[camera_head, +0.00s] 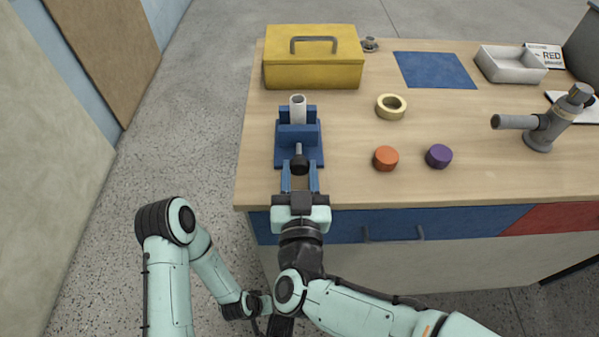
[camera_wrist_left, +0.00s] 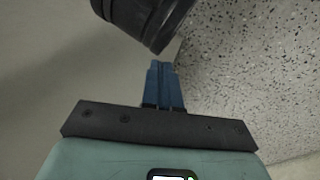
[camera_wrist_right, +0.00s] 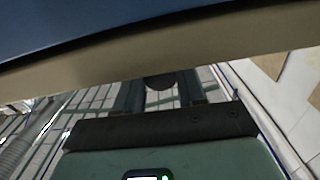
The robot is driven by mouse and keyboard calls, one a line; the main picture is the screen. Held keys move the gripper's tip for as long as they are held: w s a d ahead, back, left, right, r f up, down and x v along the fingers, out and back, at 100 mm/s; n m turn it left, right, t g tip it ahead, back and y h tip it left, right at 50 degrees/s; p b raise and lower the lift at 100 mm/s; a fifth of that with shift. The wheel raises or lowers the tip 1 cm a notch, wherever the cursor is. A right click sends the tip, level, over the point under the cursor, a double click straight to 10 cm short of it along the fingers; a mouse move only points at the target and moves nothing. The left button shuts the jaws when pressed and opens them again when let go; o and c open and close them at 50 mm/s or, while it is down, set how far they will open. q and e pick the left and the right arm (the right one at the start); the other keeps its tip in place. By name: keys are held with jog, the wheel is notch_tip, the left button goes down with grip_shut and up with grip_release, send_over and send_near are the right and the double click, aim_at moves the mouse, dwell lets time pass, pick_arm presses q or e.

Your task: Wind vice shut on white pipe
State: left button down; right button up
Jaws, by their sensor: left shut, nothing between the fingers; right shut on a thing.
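The blue vice (camera_head: 287,157) stands near the front left edge of the workbench. The white pipe (camera_head: 298,109) stands upright at its jaws; I cannot tell from here how tightly the jaws meet it. A screw runs from the vice toward me and ends in a black knob (camera_head: 299,165). My right gripper (camera_head: 300,170) is shut on this knob, one blue finger on each side. The dark round knob (camera_wrist_right: 160,82) also shows between the fingers in the right wrist view. My left gripper (camera_wrist_left: 163,72) is shut and empty, low beside the bench.
A yellow toolbox (camera_head: 312,72) stands behind the vice. A tape roll (camera_head: 378,106), an orange puck (camera_head: 385,158) and a purple puck (camera_head: 438,156) lie to the right. A grey pipe fitting (camera_head: 540,133), a white tray (camera_head: 488,66) and a blue mat (camera_head: 435,70) are further right.

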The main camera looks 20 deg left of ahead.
jog(key=m+b, duration=0.1)
jog(key=m, duration=0.3)
jog(key=shift+f+m, duration=0.1)
jog(key=shift+m, duration=0.2)
jog(key=shift+m+b, duration=0.4)
jog(key=shift+m, duration=0.6)
jog(key=m+b, duration=0.5)
jog(key=m, duration=0.3)
jog(key=shift+m, duration=0.4)
pick_arm(q)
jog(key=s+a+f+n+g+b, duration=0.1)
jog(key=s+a+f+g, duration=0.2)
jog(key=s+f, duration=0.6)
jog(key=shift+s+f+g, duration=0.3)
jog(key=shift+f+g, duration=0.1)
jog(key=shift+f, duration=0.55)
pick_arm(e)
jog(key=shift+a+m, duration=0.1)
jog(key=shift+m, duration=0.5)
jog(key=o, duration=1)
jog(key=shift+s, duration=0.1)
jog(key=shift+o, duration=0.2)
